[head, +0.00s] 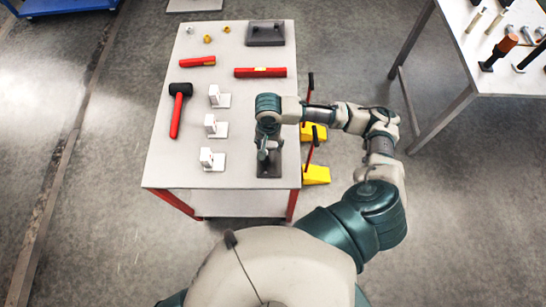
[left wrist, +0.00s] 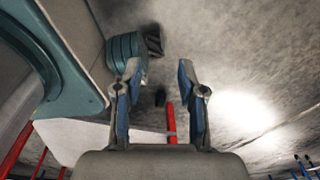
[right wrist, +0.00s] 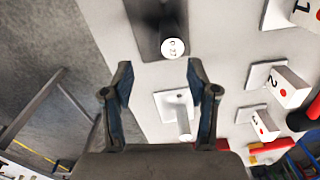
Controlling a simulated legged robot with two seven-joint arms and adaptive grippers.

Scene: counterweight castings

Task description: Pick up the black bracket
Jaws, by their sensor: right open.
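The black bracket (head: 270,168) appears as a dark flat plate at the near right of the table, partly hidden by my right gripper (head: 268,150). In the right wrist view, the black bracket (right wrist: 149,40) lies beyond my right gripper (right wrist: 159,64). A round post with a white, lettered end (right wrist: 172,47) rises from it. The right fingers are apart with nothing between them, and do not appear to touch the bracket. In the left wrist view, my left gripper (left wrist: 159,66) is open and empty, with floor beyond it. It does not show in the head view.
The white table (head: 165,165) holds several white blocks on plates, such as one block (head: 209,158), a black-headed red hammer (head: 178,110), red bars (head: 260,72) and a dark grey block (head: 266,33). Yellow wedges (head: 316,175) stand beside its right edge. Another table (head: 480,60) is at upper right.

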